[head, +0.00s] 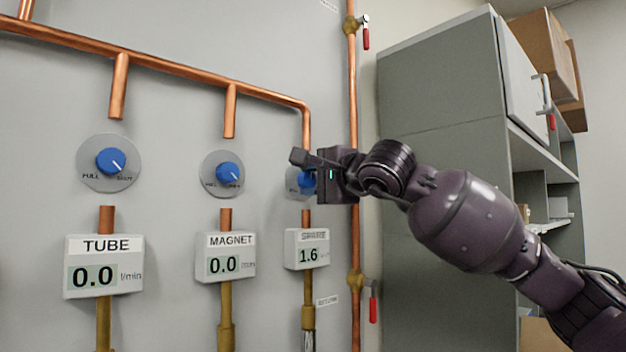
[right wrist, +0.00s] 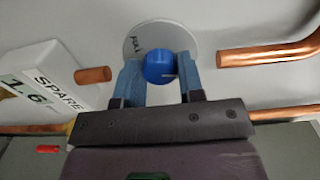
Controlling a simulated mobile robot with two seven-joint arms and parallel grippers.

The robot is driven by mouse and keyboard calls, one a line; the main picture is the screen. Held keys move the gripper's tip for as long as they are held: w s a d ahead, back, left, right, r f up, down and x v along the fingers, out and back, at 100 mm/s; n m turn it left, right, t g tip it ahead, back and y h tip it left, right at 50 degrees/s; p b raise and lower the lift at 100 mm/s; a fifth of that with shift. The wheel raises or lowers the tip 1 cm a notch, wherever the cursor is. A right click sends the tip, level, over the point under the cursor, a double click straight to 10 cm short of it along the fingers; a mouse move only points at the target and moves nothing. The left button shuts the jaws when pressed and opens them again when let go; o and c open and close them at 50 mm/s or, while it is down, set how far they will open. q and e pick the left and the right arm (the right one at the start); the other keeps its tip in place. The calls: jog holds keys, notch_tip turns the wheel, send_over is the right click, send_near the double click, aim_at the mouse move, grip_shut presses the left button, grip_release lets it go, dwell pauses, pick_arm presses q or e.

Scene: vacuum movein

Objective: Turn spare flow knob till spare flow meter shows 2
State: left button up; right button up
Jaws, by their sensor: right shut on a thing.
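The spare flow knob (right wrist: 159,67) is blue on a round grey dial plate. In the right wrist view it sits between the two fingers of my right gripper (right wrist: 160,78), which is shut on it. In the head view the knob (head: 307,181) is mostly hidden behind my right gripper (head: 303,168). The spare flow meter (head: 307,249) hangs below the knob and reads 1.6. It also shows tilted at the left of the right wrist view (right wrist: 45,85). My left gripper is not in view.
The tube meter (head: 103,266) and magnet meter (head: 225,257) both read 0.0, each below its own blue knob. Copper pipes (head: 170,68) run along the wall. A grey cabinet (head: 440,110) stands right of the panel, beside my right arm.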

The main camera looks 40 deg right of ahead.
jog(key=n, duration=0.4)
jog(key=shift+r+n, duration=0.1)
jog(key=shift+n, duration=0.3)
jog(key=n+p, duration=0.1)
jog(key=n, duration=0.3)
jog(key=shift+n, duration=1.1)
jog(key=shift+f, duration=0.2)
jog(key=o, duration=0.9)
jog(key=shift+s, duration=0.1)
